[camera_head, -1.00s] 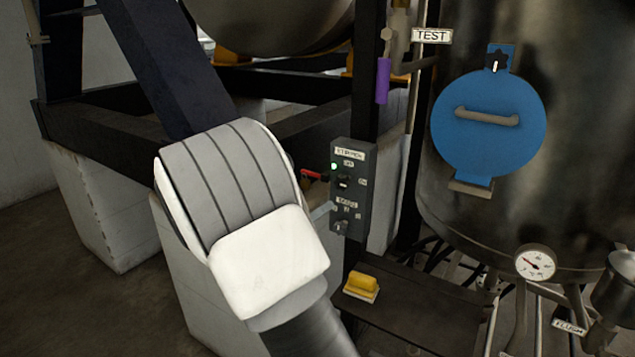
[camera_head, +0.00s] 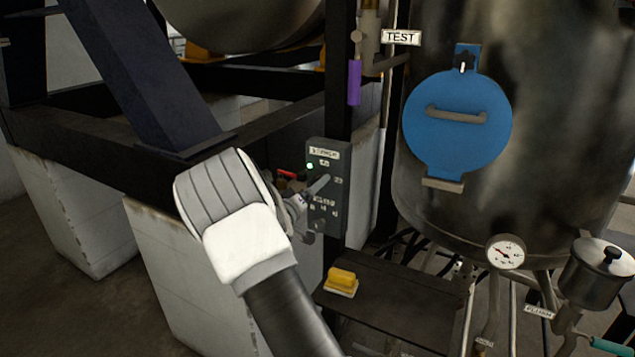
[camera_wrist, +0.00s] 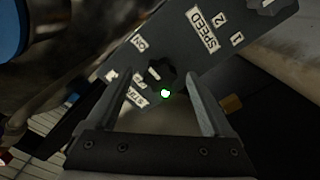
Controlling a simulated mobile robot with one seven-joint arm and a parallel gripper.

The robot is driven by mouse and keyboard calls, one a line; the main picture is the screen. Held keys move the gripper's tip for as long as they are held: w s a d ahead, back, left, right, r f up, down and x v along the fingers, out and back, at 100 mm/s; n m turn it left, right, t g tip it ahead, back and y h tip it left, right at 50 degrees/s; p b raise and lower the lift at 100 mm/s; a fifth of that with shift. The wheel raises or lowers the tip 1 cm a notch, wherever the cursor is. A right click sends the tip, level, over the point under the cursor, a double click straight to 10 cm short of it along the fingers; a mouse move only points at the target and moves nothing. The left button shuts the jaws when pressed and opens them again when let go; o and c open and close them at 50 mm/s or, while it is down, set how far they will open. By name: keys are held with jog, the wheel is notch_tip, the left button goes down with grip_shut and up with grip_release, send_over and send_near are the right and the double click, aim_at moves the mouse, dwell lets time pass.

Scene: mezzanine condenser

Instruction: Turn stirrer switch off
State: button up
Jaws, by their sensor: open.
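The stirrer panel (camera_head: 325,215) is a dark grey box on a black post, with a lit green lamp (camera_head: 310,166) and white labels. In the wrist view the panel (camera_wrist: 190,62) appears tilted, and its lamp (camera_wrist: 165,93) glows green. The black stirrer switch knob (camera_wrist: 160,74) is by the lamp, between my fingertips, with a gap on each side. My gripper (camera_wrist: 159,82) is open in front of the panel.
A second knob (camera_wrist: 264,4) is by the SPEED label. Right of the panel stands a steel tank with a blue hatch (camera_head: 458,130). A yellow block (camera_head: 341,281) lies on the dark step below. A red handle (camera_head: 288,174) is just left of the panel.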

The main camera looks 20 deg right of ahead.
jog(key=shift+x, duration=1.15)
grip_shut()
